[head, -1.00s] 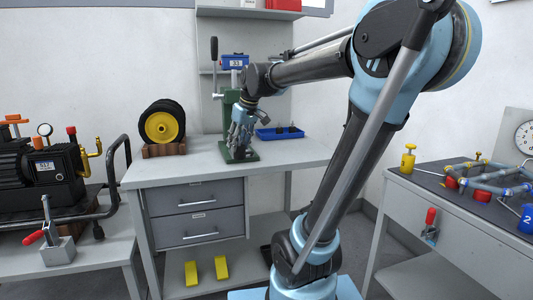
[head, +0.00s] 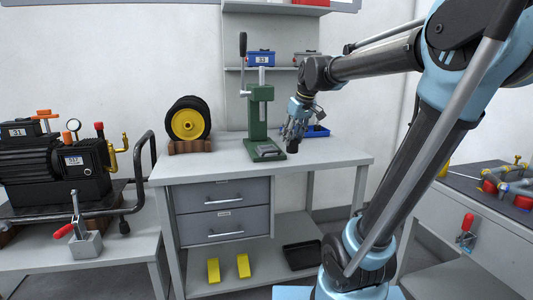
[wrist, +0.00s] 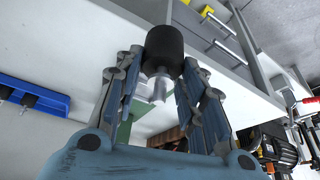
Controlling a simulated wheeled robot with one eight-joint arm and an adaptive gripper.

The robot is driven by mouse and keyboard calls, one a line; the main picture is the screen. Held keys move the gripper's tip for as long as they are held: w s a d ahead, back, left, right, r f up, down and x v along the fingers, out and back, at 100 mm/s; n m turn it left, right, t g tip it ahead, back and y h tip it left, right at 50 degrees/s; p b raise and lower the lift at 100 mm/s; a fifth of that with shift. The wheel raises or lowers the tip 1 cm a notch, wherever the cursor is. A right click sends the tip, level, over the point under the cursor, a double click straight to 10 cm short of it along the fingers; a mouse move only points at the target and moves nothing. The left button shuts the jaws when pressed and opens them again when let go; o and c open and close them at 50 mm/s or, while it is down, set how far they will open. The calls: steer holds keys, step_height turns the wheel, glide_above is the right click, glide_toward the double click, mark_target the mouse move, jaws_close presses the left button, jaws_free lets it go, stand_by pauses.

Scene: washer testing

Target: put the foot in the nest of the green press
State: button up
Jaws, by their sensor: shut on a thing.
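My gripper (head: 294,138) is shut on the foot (wrist: 163,48), a black rubber cylinder with a metal stud. In the wrist view its fingers (wrist: 163,68) hold it from both sides, the stud pointing back toward the palm. In the head view the foot's dark end (head: 292,148) shows below the fingers, seemingly above the bench. The green press (head: 258,120) stands upright on the bench, just left of my gripper, with its lever raised. Part of the press shows behind the fingers in the wrist view (wrist: 124,131).
A blue tray (head: 318,132) lies right of and behind my gripper; it also shows in the wrist view (wrist: 32,96). A yellow-hubbed black wheel (head: 188,122) stands left of the press. The bench (head: 215,163) is clear in front.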

steer(key=w+a+r, duration=0.3)
steer(key=w+a, duration=0.2)
steer(key=w, duration=0.3)
steer(key=w+a+r, duration=0.2)
steer(key=w+a, duration=0.3)
steer(key=w, duration=0.3)
steer(key=shift+n, duration=0.4)
steer(key=shift+f, duration=4.75)
steer(key=o, duration=1.1)
steer(key=shift+f, duration=0.1)
